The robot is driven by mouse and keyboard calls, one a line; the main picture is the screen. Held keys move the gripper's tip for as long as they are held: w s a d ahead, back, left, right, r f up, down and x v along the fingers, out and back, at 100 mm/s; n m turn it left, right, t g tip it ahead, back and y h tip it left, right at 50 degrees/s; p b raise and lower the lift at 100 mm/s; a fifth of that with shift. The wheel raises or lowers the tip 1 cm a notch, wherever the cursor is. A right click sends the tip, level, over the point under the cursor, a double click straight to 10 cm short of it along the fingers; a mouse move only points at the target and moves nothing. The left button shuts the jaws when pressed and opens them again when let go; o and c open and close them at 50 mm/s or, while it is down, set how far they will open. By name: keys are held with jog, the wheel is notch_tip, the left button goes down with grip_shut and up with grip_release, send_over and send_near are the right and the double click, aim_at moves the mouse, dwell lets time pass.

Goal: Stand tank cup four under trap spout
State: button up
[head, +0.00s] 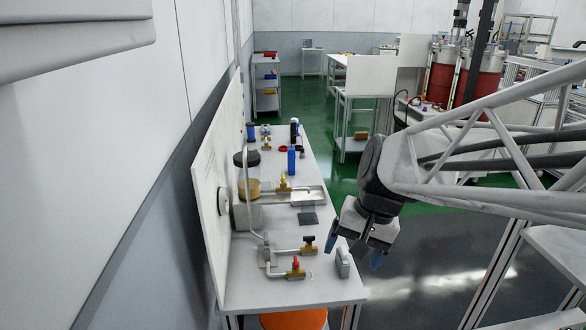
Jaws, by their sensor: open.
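My gripper (355,252) hangs open above the front right edge of the white bench (262,288), with two blue fingertips pointing down. A small grey upright piece (342,264) stands on the bench edge and appears between or just behind the fingers; I cannot tell whether they touch it. Several pipes with brass valves stand on the bench: one with a red handle (296,268), one with a black handle (308,244) and one with a yellow handle (284,184). I cannot tell which is the trap spout. No cup marked four can be made out.
A shallow metal tray (312,196) and a dark square plate (307,218) lie mid-bench. A blue bottle (291,160) stands farther back. A white panel (207,205) bounds the bench's left side. An orange round object (293,319) is below the front edge.

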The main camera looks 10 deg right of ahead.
jog(key=s+d+n+t+h, duration=0.2)
jog(key=s+n+h, duration=0.1)
jog(key=s, duration=0.6)
jog(key=shift+s+d+n, duration=0.25)
jog(key=shift+s+n, duration=0.05)
jog(key=shift+s, duration=0.1)
